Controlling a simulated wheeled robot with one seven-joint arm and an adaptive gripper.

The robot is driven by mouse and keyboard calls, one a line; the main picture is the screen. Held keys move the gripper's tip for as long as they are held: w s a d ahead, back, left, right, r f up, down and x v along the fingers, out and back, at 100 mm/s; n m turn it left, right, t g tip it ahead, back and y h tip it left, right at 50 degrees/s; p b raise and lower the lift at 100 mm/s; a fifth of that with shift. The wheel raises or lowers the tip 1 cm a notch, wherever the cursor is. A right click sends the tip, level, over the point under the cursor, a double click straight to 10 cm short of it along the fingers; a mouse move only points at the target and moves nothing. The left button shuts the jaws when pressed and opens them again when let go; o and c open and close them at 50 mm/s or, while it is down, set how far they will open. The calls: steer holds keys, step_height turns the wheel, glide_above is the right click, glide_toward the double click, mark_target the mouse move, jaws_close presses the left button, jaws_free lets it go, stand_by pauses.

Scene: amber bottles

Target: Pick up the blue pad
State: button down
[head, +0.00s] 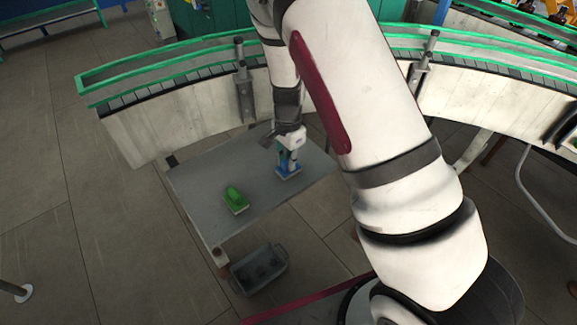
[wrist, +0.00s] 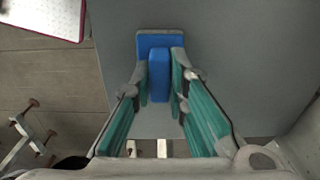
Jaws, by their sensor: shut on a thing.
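The blue pad (wrist: 160,42) has a flat base and a raised blue grip block along its middle. In the wrist view my gripper (wrist: 160,80) has its two teal-lined fingers on either side of that block, shut on it. In the head view the blue pad (head: 289,171) is at the right part of the grey table (head: 215,175), below my gripper (head: 289,155), which partly hides it. I cannot tell whether its base touches the tabletop.
A green pad (head: 236,199) lies on the table to the left of the blue one. A grey bin (head: 260,270) stands on the floor in front of the table. A curved conveyor with green rails (head: 170,68) runs behind the table.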

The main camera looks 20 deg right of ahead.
steer(key=shift+r, duration=0.1)
steer(key=shift+r, duration=0.5)
step_height(320, 180, up, 2)
steer(key=shift+r, duration=0.1)
steer(key=shift+s+r, duration=0.15)
steer(key=shift+s, duration=0.5)
steer(key=s+r, duration=0.1)
steer(key=s, duration=1.3)
steer(key=shift+s+r, duration=0.2)
steer(key=shift+s, duration=0.15)
